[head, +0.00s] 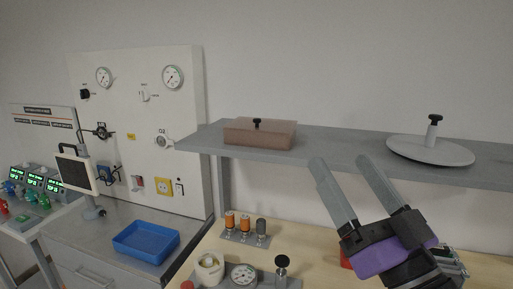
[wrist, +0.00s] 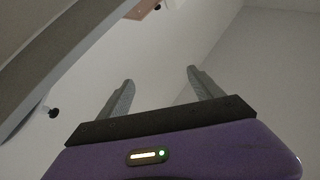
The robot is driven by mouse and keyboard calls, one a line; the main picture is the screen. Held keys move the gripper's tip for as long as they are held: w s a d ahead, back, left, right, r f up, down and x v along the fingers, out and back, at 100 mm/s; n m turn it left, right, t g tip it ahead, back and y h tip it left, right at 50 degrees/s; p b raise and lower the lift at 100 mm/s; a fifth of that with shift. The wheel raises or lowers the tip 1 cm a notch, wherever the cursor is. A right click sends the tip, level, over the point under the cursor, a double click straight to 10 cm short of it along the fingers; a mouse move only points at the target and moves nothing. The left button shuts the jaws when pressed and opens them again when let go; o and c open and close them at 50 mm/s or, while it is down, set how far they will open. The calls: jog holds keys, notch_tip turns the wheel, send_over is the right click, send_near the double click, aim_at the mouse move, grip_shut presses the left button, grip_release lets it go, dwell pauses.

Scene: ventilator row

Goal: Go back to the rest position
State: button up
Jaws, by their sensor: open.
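My gripper (head: 345,172) is raised at the right of the head view, in front of the grey shelf (head: 345,150). Its two grey fingers point up and to the left, spread apart with nothing between them. In the wrist view my gripper (wrist: 160,85) also shows its fingers apart and empty, with a pale wall behind. My purple gripper body hides part of the bench below it.
On the shelf sit a brown box (head: 260,133) with a black knob and a round grey lid (head: 430,150). Below, the wooden bench (head: 325,240) holds orange and grey cylinders, a gauge and a white pot. A blue tray (head: 146,241) lies left, before a gauge panel (head: 135,130).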

jog(key=s+d+f+m+h, duration=0.4)
jog(key=s+f+h, duration=0.15)
jog(key=f, duration=0.25)
jog(key=s+d+f+m+h, duration=0.4)
jog(key=s+f+h, duration=0.15)
jog(key=f, duration=0.35)
jog(key=s+f+n+g+y, duration=0.1)
jog(key=s+f+n+g, duration=0.1)
jog(key=s+f, duration=0.7)
jog(key=s+a+f+n+g+y, duration=0.1)
jog(key=s+f+n+g, duration=0.2)
jog(key=s+f, duration=0.6)
jog(key=s+g, duration=0.2)
jog(key=s, duration=0.3)
jog(key=shift+s+n+g, duration=0.3)
jog(key=shift+s, duration=0.05)
